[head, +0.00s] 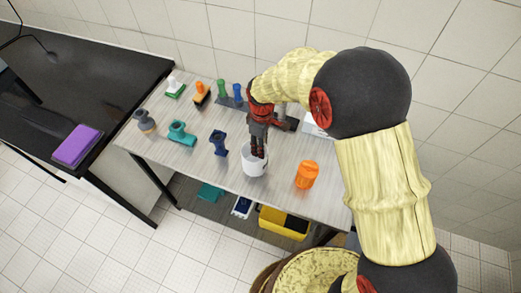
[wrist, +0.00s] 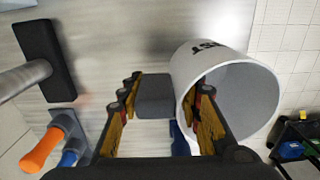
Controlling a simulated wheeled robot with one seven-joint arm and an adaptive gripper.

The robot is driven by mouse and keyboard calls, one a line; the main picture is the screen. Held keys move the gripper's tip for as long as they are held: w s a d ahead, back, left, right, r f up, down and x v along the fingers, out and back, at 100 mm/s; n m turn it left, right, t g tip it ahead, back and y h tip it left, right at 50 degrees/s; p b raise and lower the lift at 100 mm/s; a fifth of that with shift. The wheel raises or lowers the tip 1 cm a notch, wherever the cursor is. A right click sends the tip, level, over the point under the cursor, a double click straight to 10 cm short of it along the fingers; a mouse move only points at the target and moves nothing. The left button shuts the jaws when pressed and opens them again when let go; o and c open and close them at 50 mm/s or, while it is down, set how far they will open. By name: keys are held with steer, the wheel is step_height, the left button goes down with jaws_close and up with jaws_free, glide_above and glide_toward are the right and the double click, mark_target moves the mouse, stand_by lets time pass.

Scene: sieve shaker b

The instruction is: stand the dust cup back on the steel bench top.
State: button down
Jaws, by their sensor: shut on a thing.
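The white dust cup (head: 254,163) is at my gripper (head: 258,150), over the front middle of the steel bench top (head: 200,166). Its mouth faces up in the head view; I cannot tell whether its base touches the bench. In the wrist view the cup (wrist: 228,52) shows dark lettering and a grey inside. A dark grey block (wrist: 155,96) lies against its side, between the fingers. My gripper (wrist: 160,112) is shut on the cup, one finger outside the block and the other at the cup's open mouth. The exact contact is partly hidden.
An orange container (head: 306,175) stands right of the cup; a dark blue piece (head: 218,143) and a teal piece (head: 181,133) stand left. Brushes and a rack (head: 230,103) line the back. A yellow bin (head: 285,223) is below. Bare bench shows between these.

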steer(key=shift+w+a+f, duration=0.1)
steer(key=shift+w+f, duration=0.15)
steer(key=shift+f, duration=0.1)
steer(key=shift+w+f, duration=0.15)
steer(key=shift+f, duration=1.55)
steer(key=c, duration=1.2)
jaws_free()
steer(key=shift+f, duration=0.1)
steer(key=shift+c, duration=0.2)
